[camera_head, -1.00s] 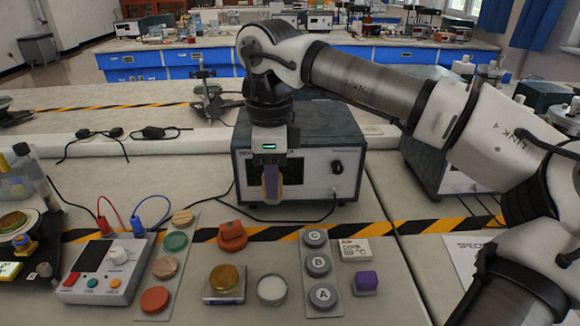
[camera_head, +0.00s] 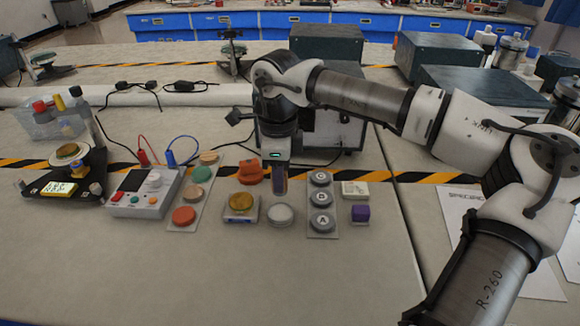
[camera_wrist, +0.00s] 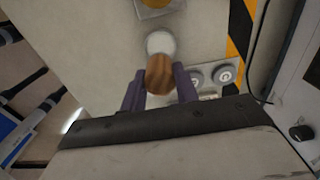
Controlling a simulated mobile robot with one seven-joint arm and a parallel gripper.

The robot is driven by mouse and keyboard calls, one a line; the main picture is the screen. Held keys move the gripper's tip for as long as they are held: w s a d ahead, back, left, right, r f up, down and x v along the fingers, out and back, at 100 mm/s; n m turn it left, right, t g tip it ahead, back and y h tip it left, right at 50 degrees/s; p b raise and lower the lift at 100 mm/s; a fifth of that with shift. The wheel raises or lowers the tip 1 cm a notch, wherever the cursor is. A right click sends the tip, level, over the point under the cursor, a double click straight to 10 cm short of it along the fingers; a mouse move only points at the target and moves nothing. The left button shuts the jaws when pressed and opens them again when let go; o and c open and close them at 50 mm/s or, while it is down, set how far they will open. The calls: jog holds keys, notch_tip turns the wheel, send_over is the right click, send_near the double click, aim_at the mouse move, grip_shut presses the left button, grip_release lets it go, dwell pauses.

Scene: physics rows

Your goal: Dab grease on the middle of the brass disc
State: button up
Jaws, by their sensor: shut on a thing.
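The brass disc (camera_head: 241,201) lies on a small pale square base on the bench. It shows partly at the top edge of the wrist view (camera_wrist: 157,3). A round white dish (camera_head: 281,214) sits just right of it. My gripper (camera_head: 279,187) is above and behind the dish, pointing down. Its purple fingers are shut on a brown, wooden-looking rounded piece (camera_wrist: 160,70). In the wrist view this piece overlaps the lower edge of the white dish (camera_wrist: 160,42). I cannot tell whether they touch. The lower end of the held piece is hidden.
An orange block (camera_head: 250,174) stands behind the disc. A strip of grey lettered buttons (camera_head: 321,200) and a purple cube (camera_head: 360,213) are to the right. A strip of coloured discs (camera_head: 184,215) and a control box (camera_head: 143,197) are left. The front bench is clear.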

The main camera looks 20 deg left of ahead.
jog(key=shift+f+b, duration=1.75)
jog(key=shift+f, duration=1.2)
jog(key=shift+f+b, duration=0.55)
jog(key=shift+r, duration=0.1)
jog(key=shift+r+p, duration=2.25)
jog(key=shift+r, duration=1.2)
